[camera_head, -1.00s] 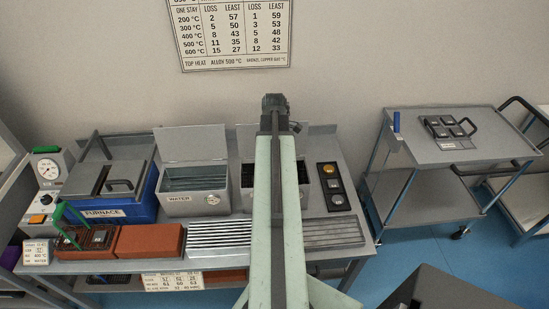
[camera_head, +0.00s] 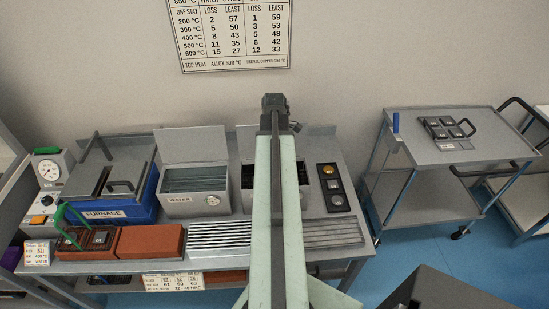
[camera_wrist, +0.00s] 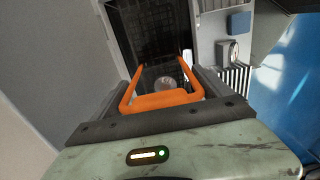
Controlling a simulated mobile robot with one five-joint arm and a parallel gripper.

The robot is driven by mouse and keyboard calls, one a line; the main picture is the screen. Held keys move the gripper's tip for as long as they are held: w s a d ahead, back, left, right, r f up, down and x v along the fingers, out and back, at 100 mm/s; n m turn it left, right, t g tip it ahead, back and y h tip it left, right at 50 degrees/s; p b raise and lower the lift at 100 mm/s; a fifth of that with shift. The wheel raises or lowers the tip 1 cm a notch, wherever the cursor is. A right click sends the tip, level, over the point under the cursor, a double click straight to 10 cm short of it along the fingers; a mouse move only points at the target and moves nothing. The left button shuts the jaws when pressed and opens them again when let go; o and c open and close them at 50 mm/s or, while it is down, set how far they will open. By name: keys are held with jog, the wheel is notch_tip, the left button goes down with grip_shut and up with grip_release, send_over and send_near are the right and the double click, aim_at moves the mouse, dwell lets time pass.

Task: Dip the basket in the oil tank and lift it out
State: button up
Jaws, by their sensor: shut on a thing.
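My gripper (camera_wrist: 162,88) shows in the wrist view and is shut on the orange handle (camera_wrist: 165,101) of the basket. Below it is a dark, box-shaped interior with a grid-like pattern (camera_wrist: 147,35). A round greyish piece (camera_wrist: 165,84) shows faintly between the handle's arms. I cannot tell the basket's walls from the tank's, nor how deep the basket sits. In the head view the oil tank (camera_head: 248,178) stands right of the water tank, with its grey lid (camera_head: 246,140) raised. My arm hides much of this tank, and also the gripper and basket.
The water tank (camera_head: 194,207) stands open beside the blue furnace (camera_head: 105,214). Bricks (camera_head: 150,242) and a ribbed rack (camera_head: 218,234) lie at the bench front. A dark panel of round buttons (camera_head: 333,186) is right of my arm. A grey trolley (camera_head: 430,155) stands farther right.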

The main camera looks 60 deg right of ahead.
notch_tip(320, 180, up, 10)
jog(key=p, duration=0.9)
jog(key=shift+f, duration=0.15)
dwell(0.4)
